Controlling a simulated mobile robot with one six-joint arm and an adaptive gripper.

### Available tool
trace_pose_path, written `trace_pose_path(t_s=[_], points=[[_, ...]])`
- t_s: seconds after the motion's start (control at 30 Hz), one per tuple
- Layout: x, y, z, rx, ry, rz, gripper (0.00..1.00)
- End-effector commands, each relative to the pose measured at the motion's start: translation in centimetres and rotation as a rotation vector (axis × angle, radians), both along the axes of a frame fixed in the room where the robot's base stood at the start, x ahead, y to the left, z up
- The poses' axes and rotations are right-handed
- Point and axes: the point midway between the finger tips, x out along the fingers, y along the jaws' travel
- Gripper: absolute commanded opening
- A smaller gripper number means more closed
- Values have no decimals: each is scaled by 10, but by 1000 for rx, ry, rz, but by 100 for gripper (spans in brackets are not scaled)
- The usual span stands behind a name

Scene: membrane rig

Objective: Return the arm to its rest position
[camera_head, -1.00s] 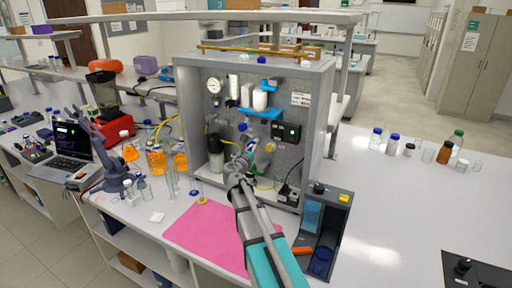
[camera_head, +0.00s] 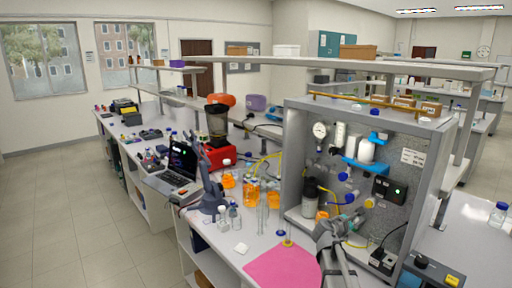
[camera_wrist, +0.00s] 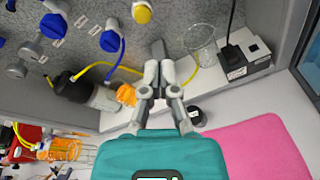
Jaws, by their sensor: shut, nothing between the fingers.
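My gripper (camera_wrist: 158,78) shows in the wrist view with its two fingers together and nothing between them. It points into the membrane rig, a grey open-fronted cabinet (camera_head: 292,165). A clear glass beaker (camera_wrist: 200,45) is just right of the fingers in that view, and an orange-filled vessel (camera_wrist: 126,94) is to their left. I cannot tell whether the fingers touch anything. In the head view my arm comes up from the bottom edge in front of the rig, and the gripper's tips are hard to make out there.
A pink mat (camera_head: 275,268) lies on the bench before the rig and also shows in the wrist view (camera_wrist: 255,150). A black power box (camera_wrist: 245,56) stands inside the rig. Bottles with orange liquid (camera_head: 252,190), a laptop (camera_head: 178,168) and a red device (camera_head: 218,158) stand to the left.

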Motion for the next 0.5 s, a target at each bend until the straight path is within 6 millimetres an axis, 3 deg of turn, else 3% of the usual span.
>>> trace_pose_path(t_s=[0.03, 0.27, 0.5], points=[[-15, 3, -11, 97, -37, -45, 0], [-68, 25, -61, 543, -191, -296, 0], [-125, 67, -108, 950, -290, -621, 0]])
